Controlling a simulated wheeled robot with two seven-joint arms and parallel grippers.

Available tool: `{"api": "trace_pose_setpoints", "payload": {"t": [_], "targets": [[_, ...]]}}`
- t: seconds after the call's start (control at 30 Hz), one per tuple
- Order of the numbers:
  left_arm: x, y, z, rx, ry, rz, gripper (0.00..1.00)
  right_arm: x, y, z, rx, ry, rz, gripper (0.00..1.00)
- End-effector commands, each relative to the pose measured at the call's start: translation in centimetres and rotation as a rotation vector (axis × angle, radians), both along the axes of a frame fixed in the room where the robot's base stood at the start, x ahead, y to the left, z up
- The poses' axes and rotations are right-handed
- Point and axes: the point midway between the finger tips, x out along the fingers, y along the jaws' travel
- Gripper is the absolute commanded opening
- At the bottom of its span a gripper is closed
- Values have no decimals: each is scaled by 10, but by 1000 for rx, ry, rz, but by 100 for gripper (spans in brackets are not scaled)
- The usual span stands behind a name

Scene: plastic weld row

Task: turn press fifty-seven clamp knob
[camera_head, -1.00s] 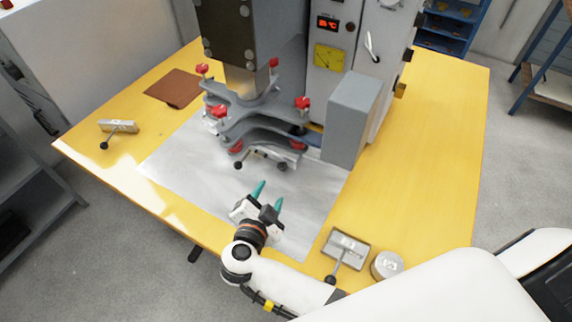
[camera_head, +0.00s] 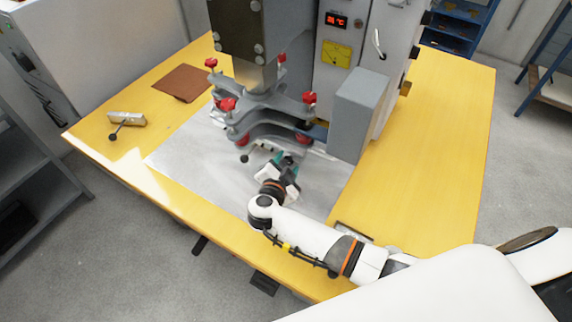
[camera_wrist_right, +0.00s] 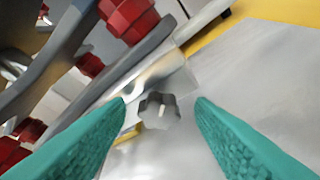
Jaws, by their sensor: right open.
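The press (camera_head: 262,75) stands at the back of the yellow table, with a grey clamp frame (camera_head: 268,108) and several red knobs below its head. In the right wrist view a small grey lobed knob (camera_wrist_right: 158,110) shows low on the press, above the metal sheet. My right gripper (camera_head: 287,160) is open at the front of the clamp frame. Its teal fingers (camera_wrist_right: 160,102) lie left and right of the grey knob in the wrist view, with gaps on both sides. In the head view the gripper largely hides this knob. My left gripper is not in view.
A bright metal sheet (camera_head: 200,165) covers the table under the press. A grey box (camera_head: 357,118) stands right of the clamp. A small block with a black-ended lever (camera_head: 126,118) and a brown pad (camera_head: 183,83) lie left. The table's right side is clear.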

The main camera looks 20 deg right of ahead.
Motion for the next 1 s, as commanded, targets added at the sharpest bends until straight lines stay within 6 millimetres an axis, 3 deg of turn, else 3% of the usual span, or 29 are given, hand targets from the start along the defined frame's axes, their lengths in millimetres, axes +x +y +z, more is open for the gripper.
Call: {"api": "trace_pose_setpoints", "payload": {"t": [0.13,0.4,0.73,1.0], "targets": [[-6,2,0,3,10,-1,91,0,0,0,0,0,0,49],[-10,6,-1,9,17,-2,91,0,0,0,0,0,0,5],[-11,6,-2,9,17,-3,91,-2,1,-2,35,-41,0,5],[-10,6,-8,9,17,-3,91,-3,0,-5,144,-176,-2,5]]}}
